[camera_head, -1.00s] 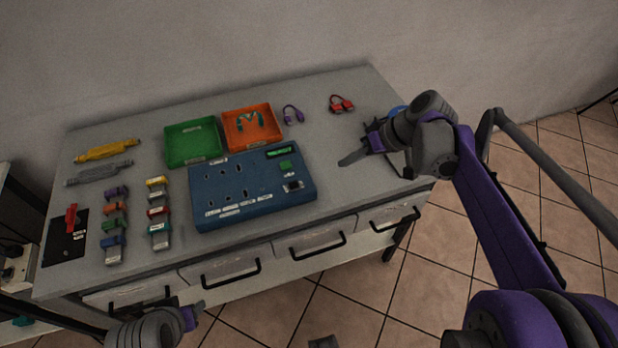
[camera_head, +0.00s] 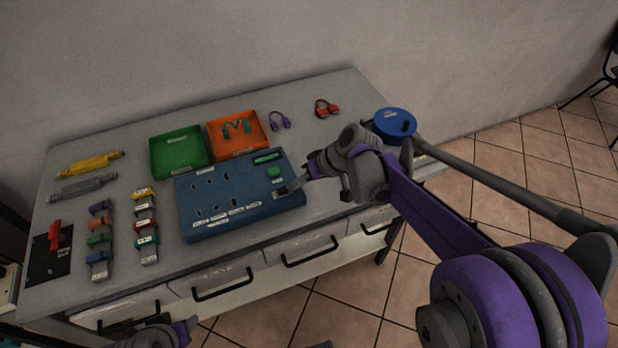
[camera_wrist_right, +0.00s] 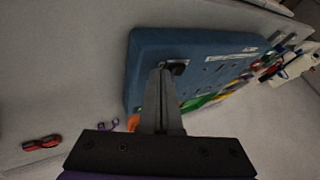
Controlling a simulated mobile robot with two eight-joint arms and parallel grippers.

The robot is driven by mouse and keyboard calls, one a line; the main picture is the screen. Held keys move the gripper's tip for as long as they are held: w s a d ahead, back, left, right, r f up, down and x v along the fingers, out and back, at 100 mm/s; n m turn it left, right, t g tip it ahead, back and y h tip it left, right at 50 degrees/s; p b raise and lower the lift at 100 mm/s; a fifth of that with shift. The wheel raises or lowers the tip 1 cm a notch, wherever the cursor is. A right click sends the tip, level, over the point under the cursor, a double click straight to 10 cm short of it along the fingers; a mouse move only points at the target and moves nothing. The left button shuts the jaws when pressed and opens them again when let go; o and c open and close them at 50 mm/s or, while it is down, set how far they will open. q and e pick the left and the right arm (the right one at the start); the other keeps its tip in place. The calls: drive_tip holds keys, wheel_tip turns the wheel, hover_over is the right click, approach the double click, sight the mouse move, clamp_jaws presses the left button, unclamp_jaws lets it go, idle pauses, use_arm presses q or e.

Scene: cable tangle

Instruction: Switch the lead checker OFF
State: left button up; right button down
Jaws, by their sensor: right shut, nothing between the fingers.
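The lead checker (camera_head: 215,222) is a blue box with slots, a small green display (camera_head: 267,157), a green block (camera_head: 274,173) and white labels. It lies on the table; its blue side also shows in the right wrist view (camera_wrist_right: 143,60). My right gripper (camera_head: 288,189) is shut and empty, its tips at the box's right front corner. In the right wrist view the fingertips (camera_wrist_right: 162,74) are beside the black switch (camera_wrist_right: 176,67), partly covering it; I cannot tell whether they touch or which way it is set. My left gripper (camera_head: 190,325) is low at the bottom edge, its jaws unclear.
A green tray (camera_head: 158,170) and an orange tray (camera_head: 261,116) stand behind the checker. Coloured connectors (camera_head: 146,222) lie to its left. A purple lead (camera_head: 280,122), a red lead (camera_head: 326,108) and a blue round container (camera_head: 394,121) are at the back right.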

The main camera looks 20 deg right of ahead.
idle(0.3)
drive_tip(key=shift+a+r+h+p, duration=0.3)
drive_tip(key=shift+a+h+p, duration=0.2)
drive_tip(key=shift+a+p, duration=0.1)
drive_tip(key=shift+d+f, duration=0.1)
drive_tip(key=shift+f, duration=0.05)
drive_tip(key=shift+r, duration=0.5)
drive_tip(key=shift+a+r+p, duration=0.2)
drive_tip(key=shift+r+p, duration=0.15)
drive_tip(key=shift+p, duration=0.1)
drive_tip(key=shift+d, duration=0.1)
